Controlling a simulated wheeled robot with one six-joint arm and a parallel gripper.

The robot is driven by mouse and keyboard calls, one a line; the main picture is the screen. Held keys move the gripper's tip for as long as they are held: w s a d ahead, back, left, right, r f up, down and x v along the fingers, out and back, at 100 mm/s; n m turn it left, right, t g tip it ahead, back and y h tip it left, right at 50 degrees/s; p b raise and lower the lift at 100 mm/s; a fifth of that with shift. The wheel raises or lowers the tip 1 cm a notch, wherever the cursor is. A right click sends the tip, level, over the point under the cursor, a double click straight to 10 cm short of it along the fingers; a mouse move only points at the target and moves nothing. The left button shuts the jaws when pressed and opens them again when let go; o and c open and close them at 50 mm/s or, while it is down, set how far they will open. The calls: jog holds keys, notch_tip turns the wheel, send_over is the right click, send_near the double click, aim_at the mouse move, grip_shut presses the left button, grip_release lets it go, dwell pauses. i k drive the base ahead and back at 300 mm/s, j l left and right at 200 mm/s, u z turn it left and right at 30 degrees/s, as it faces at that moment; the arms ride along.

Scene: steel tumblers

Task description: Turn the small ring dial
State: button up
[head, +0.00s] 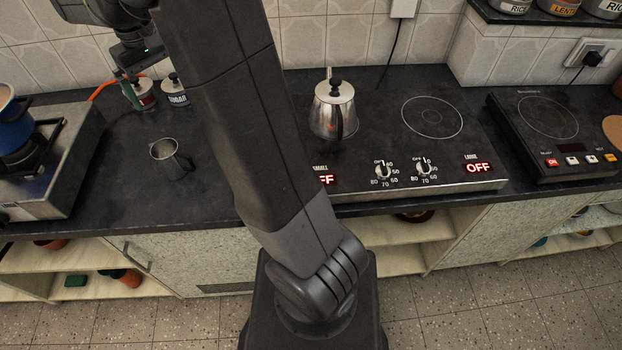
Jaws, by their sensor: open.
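The cooktop (365,107) has two round dials on its front strip. The left dial (383,171), nearer the SMALL display (327,180), has its mark near OFF. The right dial (423,169) sits beside it, towards the LARGE display (478,168). The LARGE display reads OFF; the SMALL one is partly hidden by my arm, with FF showing. A steel kettle (333,112) stands on the cooktop's left part, covering what is under it. My gripper (129,66) is at the upper left, far from the dials, open and small in view; nothing shows held in it.
A steel cup (168,158) stands on the counter left of my arm. Two labelled jars (173,92) stand behind it. A gas stove (58,165) with a blue pot (14,122) is at far left. A black induction plate (550,135) is at right. The space before the dials is clear.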

aim_at(382, 172)
jog(key=k+l+z, duration=0.1)
jog(key=z, duration=0.35)
jog(key=k+l+z, duration=0.2)
jog(key=z, duration=0.25)
jog(key=k+l+z, duration=0.15)
jog(key=z, duration=0.3)
jog(key=l, duration=0.1)
